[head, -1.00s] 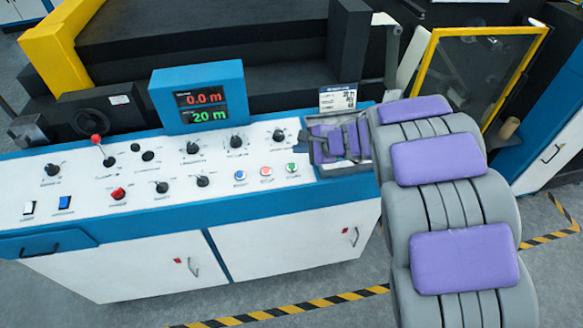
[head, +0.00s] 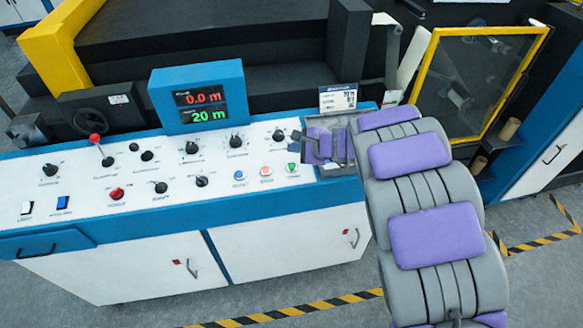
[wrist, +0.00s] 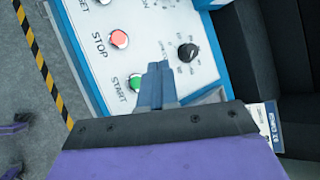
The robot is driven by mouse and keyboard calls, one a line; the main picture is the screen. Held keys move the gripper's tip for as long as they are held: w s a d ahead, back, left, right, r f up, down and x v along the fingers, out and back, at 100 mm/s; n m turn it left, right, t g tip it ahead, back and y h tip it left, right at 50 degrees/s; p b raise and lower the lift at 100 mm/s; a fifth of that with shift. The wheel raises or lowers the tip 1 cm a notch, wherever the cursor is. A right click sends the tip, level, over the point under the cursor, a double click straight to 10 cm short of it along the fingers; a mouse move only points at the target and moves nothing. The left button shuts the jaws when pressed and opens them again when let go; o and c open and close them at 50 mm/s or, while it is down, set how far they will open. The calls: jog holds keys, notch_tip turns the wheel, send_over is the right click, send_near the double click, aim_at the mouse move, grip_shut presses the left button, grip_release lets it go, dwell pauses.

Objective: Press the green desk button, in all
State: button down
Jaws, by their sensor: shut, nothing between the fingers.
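The green button (head: 292,168) sits at the right end of a short row of buttons on the white desk panel. In the wrist view the green button (wrist: 135,83), labelled START, lies just left of my gripper's fingers and is partly covered by them. My gripper (wrist: 157,68) is shut and empty, with its fingertips together. In the head view my gripper (head: 298,137) is over the panel's right end, a little beyond the green button. I cannot tell its exact height above the panel.
A red button (head: 265,171) and a blue button (head: 239,174) sit left of the green one. A black knob (head: 279,135) is close to my fingertips. A display (head: 199,98) reading 0.0 m and 20 m stands behind the panel, and a label card (head: 338,98) stands at the right.

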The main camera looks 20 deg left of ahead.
jog(key=b, duration=0.3)
send_over(292, 167)
jog(key=s+d, duration=0.1)
notch_tip(292, 167, down, 6)
jog(key=shift+r, duration=0.1)
jog(key=shift+w+f+b, duration=0.15)
jog(key=shift+f+b, duration=0.4)
